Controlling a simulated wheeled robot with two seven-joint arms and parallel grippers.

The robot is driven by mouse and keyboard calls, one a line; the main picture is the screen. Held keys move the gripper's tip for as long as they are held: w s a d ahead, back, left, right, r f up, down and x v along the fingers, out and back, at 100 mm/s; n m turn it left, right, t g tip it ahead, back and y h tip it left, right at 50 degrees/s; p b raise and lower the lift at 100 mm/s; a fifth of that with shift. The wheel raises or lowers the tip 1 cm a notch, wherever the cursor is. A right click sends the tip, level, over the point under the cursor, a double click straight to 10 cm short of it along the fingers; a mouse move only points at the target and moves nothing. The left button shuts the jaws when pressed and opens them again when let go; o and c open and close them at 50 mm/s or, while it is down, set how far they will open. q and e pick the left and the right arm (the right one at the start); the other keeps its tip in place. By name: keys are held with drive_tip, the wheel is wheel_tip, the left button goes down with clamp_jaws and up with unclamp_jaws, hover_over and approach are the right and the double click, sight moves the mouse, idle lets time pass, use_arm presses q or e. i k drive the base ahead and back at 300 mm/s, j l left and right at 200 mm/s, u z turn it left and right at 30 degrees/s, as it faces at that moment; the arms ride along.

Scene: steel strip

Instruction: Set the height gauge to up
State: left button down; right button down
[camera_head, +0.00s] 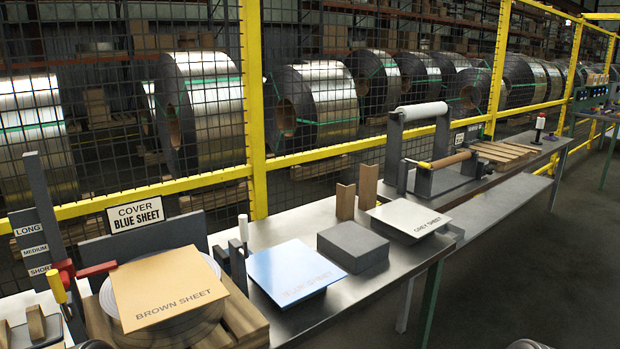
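No part here is labelled as a height gauge. At the far left a dark grey upright post (43,200) stands beside plates reading LONG, MEDIUM and SHORT. A red arm (97,269) reaches right from the post, near the SHORT plate, towards the coil under the brown sheet (170,288). A yellow handle (57,288) hangs by the red part. Right of the coil, a white-tipped upright lever (243,229) stands on a small dark bracket (238,265). Neither gripper shows; only dark rounded parts of mine touch the bottom edge.
A blue sheet (292,268), grey block (352,246) and grey sheet (408,217) lie along the steel table (335,309). A sign (135,214) reads COVER BLUE SHEET. A roller stand (440,183) is farther right. A yellow-framed mesh fence (254,110) runs behind. Floor at lower right is clear.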

sight(66, 269)
drive_tip(key=u, duration=1.4)
